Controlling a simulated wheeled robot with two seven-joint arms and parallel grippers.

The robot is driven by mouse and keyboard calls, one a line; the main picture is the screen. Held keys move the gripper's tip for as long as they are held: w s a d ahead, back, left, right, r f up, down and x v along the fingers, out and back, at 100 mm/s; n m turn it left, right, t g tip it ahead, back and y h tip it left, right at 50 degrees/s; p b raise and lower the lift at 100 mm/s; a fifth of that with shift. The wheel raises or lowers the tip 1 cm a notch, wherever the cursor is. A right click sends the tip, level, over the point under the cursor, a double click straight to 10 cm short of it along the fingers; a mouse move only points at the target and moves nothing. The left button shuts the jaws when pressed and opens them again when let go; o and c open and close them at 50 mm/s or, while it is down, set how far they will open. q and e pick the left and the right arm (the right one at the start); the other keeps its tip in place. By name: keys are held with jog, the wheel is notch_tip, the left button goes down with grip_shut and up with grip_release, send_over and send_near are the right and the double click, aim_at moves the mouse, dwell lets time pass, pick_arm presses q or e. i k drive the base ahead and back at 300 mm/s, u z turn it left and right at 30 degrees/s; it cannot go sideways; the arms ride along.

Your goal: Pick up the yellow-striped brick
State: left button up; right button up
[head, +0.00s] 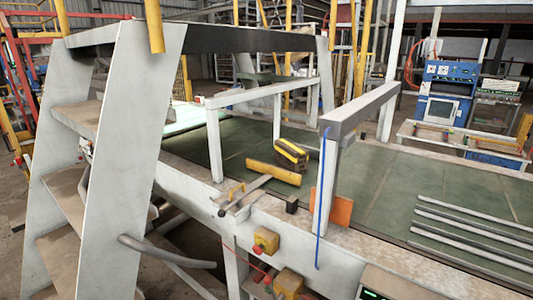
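A yellow block with dark markings (291,154), which looks like the yellow-striped brick, lies on the green top of a long workbench (375,180). It is tilted in the picture, with its right end lower. A plain yellow bar (273,172) lies just in front of it, and I cannot tell whether they touch. Neither of my grippers shows in this view.
White rail frames (214,145) and (330,170) stand left and right of the block. Grey rods (470,235) lie at the right. A metal stair (110,170) fills the left. An orange plate (333,207) stands at the near edge. Green surface behind the block is clear.

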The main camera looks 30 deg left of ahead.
aim_at(291, 157)
jog(key=u, duration=0.4)
jog(key=i, duration=0.85)
jog(key=u, duration=0.1)
